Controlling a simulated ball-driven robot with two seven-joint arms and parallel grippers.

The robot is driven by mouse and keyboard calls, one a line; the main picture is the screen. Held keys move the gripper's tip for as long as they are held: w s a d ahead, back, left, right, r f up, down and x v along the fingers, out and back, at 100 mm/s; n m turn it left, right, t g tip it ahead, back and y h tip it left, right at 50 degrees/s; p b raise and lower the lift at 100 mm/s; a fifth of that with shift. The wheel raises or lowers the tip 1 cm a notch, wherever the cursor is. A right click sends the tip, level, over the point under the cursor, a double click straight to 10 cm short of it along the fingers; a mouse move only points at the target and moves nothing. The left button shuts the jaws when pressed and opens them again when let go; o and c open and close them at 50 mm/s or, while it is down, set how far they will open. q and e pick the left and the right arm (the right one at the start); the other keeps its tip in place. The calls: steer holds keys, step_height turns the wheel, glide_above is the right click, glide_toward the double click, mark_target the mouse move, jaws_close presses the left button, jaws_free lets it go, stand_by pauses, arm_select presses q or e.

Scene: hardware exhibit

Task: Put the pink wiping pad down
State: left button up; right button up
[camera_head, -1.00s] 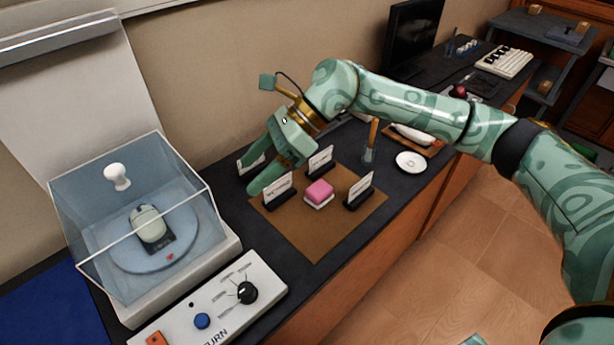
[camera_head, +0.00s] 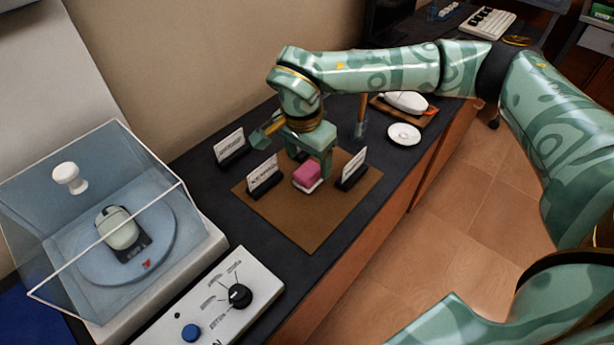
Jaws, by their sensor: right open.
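The pink wiping pad (camera_head: 307,173), with a white underside, rests on the brown mat (camera_head: 314,228) on the dark counter. My right gripper (camera_head: 308,168) points down over the pad from behind it. Its fingers are open, one near the pad's left back side and one near its right back side. I cannot tell whether either finger touches the pad. My left gripper is not in view.
Small label cards in dark stands surround the pad: one left (camera_head: 262,176), one right (camera_head: 352,171), one farther back (camera_head: 230,148). A clear case (camera_head: 60,230) with a mouse (camera_head: 117,228) and a knob panel (camera_head: 214,298) stand left. A white dish (camera_head: 403,134) lies right.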

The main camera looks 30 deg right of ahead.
mark_target(309, 170)
steer(key=f+b, duration=0.2)
steer(key=f, duration=0.3)
steer(key=shift+w+d+f+b, duration=0.25)
steer(key=shift+w+d+b, duration=0.05)
steer(key=shift+b, duration=0.1)
steer(key=shift+r, duration=0.2)
steer(key=c, duration=1.1)
steer(key=shift+c, duration=0.2)
